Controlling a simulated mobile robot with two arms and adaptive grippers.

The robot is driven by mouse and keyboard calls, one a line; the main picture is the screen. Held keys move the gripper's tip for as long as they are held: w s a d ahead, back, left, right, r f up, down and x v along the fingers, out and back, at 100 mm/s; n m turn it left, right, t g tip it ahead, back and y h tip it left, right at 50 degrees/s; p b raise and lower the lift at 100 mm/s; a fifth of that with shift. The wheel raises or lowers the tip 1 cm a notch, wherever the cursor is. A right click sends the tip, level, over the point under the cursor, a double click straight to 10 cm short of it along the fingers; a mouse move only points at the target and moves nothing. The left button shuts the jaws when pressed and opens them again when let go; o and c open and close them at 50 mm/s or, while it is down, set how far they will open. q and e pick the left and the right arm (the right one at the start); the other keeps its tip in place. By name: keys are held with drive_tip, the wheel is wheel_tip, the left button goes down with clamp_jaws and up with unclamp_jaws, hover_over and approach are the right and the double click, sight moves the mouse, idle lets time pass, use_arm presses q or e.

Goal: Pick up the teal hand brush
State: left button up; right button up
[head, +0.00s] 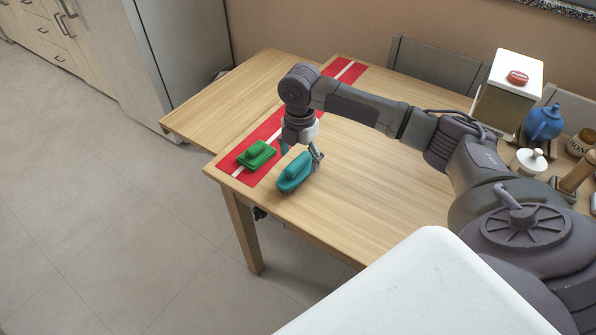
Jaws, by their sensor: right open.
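The teal hand brush (293,174) lies on the wooden table (362,200) near its front-left edge, just right of the red runner. My right gripper (300,157) points down right over the brush, with one finger on each side of its far end. It is open. The fingers partly cover the brush's far end, and I cannot tell whether they touch it. My left gripper is not in view.
A green brush (257,155) lies close by on the red runner (262,132). At the right stand a white box (508,85), a blue teapot (544,122), a white lidded pot (530,162) and jars. Chairs (440,66) stand behind. The table middle is clear.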

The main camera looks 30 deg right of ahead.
sight(298, 160)
drive_tip(key=shift+w+f, duration=0.2)
drive_tip(key=shift+f, duration=2.55)
drive_tip(key=shift+c, duration=0.3)
drive_tip(key=c, duration=1.2)
drive_tip(key=shift+c, duration=0.2)
drive_tip(key=shift+r, duration=0.15)
drive_tip(key=shift+r, duration=0.6)
wheel_tip(298, 160, up, 3)
drive_tip(key=shift+w+f, duration=0.1)
drive_tip(key=shift+f, duration=0.05)
drive_tip(key=s+r, duration=0.7)
drive_tip(key=s, duration=0.5)
drive_tip(key=shift+a, duration=0.15)
